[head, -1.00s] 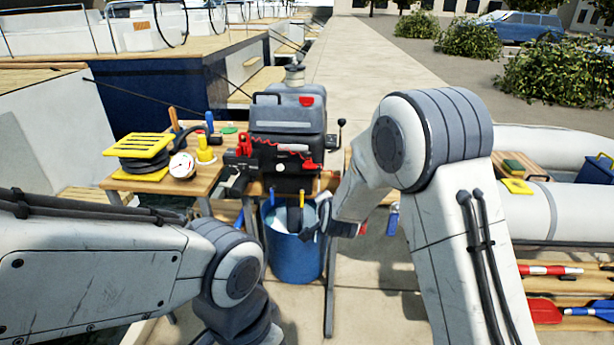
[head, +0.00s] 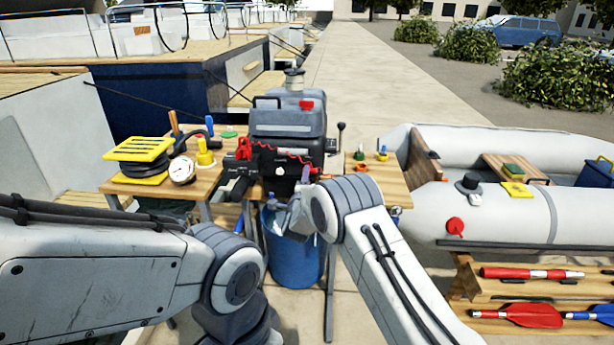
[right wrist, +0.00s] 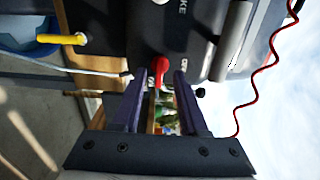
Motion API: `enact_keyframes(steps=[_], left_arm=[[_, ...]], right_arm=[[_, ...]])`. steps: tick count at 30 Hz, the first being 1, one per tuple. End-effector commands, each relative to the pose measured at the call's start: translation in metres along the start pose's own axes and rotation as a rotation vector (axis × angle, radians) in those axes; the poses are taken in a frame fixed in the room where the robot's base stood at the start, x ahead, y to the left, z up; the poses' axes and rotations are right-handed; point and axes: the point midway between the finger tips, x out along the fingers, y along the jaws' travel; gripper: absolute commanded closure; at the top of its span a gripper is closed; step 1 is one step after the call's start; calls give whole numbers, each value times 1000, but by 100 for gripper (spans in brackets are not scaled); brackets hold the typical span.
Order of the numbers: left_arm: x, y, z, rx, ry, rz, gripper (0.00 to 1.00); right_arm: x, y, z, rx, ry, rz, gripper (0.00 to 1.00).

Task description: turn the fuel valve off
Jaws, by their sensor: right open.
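The fuel valve's red lever (right wrist: 159,70) shows in the right wrist view, on the dark face of the outboard motor (head: 288,125), with small white lettering on both sides of it. My right gripper (right wrist: 156,82) is open, with one finger on each side of the lever; I cannot tell whether either finger touches it. In the head view my right wrist is low in front of the motor, and I cannot make out the valve lever there. My left arm comes in at the lower left; its gripper is not in view.
A blue barrel (head: 292,262) stands under the motor. A wooden bench (head: 205,180) at left holds a yellow-topped reel (head: 140,150), a gauge (head: 182,171) and tools. A red coiled cord (right wrist: 258,75) hangs at the right in the wrist view. An inflatable boat (head: 520,215) lies at right.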

Motion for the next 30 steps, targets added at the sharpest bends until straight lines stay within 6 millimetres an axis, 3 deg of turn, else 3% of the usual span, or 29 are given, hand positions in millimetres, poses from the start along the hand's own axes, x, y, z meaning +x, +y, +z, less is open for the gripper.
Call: enact_keyframes(steps=[6,16,17,20,30], left_arm=[[1,0,0,0,0,0,50],[1,0,0,0,0,0,50],[1,0,0,0,0,0,50],[1,0,0,0,0,0,50],[2,0,0,0,0,0,50]], right_arm=[[18,1,-1,0,1,1,57],[21,0,0,-1,0,2,57],[21,0,0,-1,0,2,61],[21,0,0,-1,0,2,100],[21,1,0,-15,0,2,100]])
